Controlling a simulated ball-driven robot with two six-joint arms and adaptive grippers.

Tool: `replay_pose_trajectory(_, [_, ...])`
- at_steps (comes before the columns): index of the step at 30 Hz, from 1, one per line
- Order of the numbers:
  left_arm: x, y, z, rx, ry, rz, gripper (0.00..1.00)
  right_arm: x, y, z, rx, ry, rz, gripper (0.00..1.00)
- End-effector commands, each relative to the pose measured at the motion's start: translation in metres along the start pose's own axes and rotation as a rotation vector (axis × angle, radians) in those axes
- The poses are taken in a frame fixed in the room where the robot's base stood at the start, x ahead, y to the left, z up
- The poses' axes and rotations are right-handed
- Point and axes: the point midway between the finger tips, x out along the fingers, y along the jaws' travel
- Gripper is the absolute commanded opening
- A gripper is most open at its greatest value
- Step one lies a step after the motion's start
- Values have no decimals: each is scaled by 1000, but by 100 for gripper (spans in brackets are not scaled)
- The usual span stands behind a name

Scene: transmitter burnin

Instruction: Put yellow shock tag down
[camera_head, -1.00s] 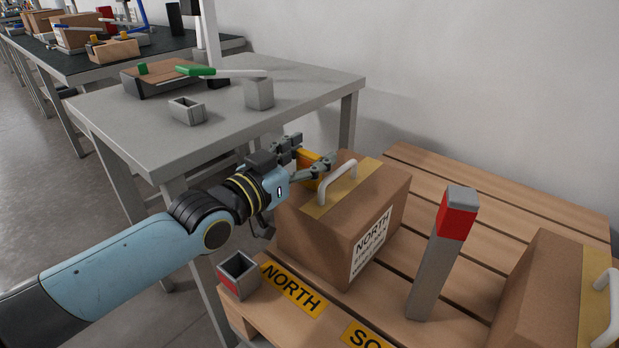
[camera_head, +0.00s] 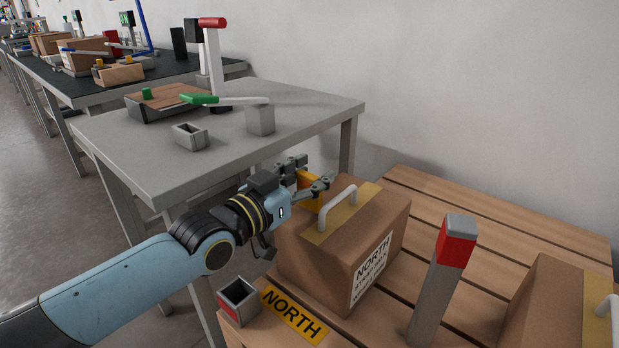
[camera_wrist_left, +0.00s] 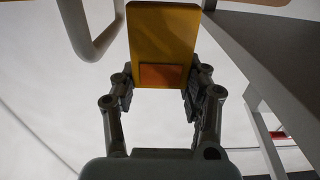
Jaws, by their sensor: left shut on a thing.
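The yellow shock tag (camera_head: 309,186) is in my left gripper (camera_head: 310,180), beside the top left edge of the NORTH box (camera_head: 330,262). In the left wrist view the tag (camera_wrist_left: 162,45) is a flat yellow plate with an orange patch, and the fingers (camera_wrist_left: 160,95) are shut on its two sides. The box's white handle shows close by at the upper left there. The fingers hide part of the tag in the head view. My right gripper is not in view.
A grey table (camera_head: 280,100) stands behind, with a small open grey box (camera_head: 189,136) and a green-handled tool (camera_head: 200,99). A red-topped post (camera_head: 445,270) and a second box (camera_head: 565,310) stand on the wooden pallet (camera_head: 480,226). A small open holder (camera_head: 237,300) is at its front left corner.

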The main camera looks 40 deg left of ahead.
Motion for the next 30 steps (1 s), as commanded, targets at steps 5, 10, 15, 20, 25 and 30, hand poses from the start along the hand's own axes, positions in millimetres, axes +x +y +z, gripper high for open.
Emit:
replay_pose_trajectory(5, [0,0,-36,1,5,0,26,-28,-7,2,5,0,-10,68])
replay_pose_trajectory(10, [-32,13,-60,-2,0,0,26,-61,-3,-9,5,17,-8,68])
replay_pose_trajectory(15, [-68,29,-81,-2,0,0,26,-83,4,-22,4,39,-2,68])
replay_pose_trajectory(20, [-92,39,-93,-1,1,0,26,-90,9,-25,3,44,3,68])
replay_pose_trajectory(25, [-106,44,-99,-1,1,0,26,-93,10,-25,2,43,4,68])
replay_pose_trajectory(30, [-106,45,-104,-1,3,4,26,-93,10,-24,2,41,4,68])
